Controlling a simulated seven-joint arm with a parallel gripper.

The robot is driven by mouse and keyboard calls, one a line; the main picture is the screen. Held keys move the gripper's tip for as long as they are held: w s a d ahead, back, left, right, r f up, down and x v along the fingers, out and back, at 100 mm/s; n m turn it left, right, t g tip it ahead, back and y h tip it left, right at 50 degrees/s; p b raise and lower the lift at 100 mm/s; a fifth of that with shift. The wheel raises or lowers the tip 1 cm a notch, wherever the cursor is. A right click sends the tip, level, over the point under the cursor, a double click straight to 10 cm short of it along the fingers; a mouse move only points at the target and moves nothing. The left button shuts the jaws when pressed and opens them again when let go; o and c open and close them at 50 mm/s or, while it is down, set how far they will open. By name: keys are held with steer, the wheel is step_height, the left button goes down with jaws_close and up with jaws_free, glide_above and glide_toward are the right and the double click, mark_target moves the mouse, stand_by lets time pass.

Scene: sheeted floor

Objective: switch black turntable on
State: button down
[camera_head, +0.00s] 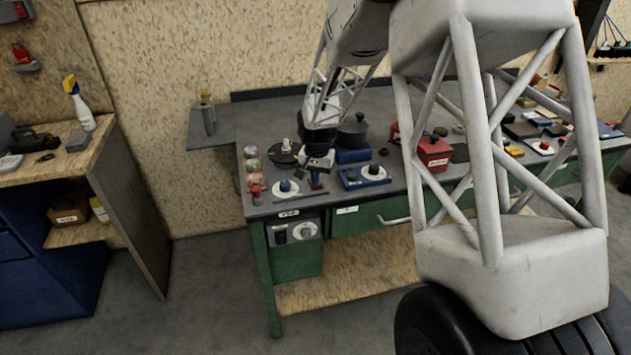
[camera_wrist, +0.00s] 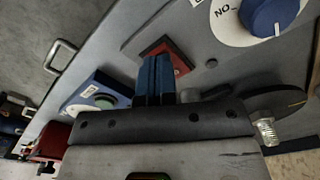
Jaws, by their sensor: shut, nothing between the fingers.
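A flat black disc (camera_head: 282,158), which looks like the black turntable, lies on the workbench behind my gripper. It shows partly at the right in the wrist view (camera_wrist: 288,103). My gripper (camera_head: 317,184) is low over the bench front, right of a blue knob (camera_head: 285,186) on a white dial. In the wrist view my shut blue fingers (camera_wrist: 155,72) point at a small red-edged plate (camera_wrist: 180,62) on the bench and partly hide it. I cannot tell whether they touch it. The blue knob (camera_wrist: 272,14) has a white plate marked "NO". No turning of the disc can be told.
A blue box with a dark knob (camera_head: 372,171) stands right of my gripper; a red box (camera_head: 434,153) stands farther right. A dark pot (camera_head: 353,131) is behind. Several small coloured items line the bench's left edge. The bench front (camera_head: 370,212) has a drawer handle.

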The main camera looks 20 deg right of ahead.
steer(key=shift+f, duration=0.4)
steer(key=shift+r, duration=0.1)
stand_by(0.3)
steer(key=shift+r, duration=3.4)
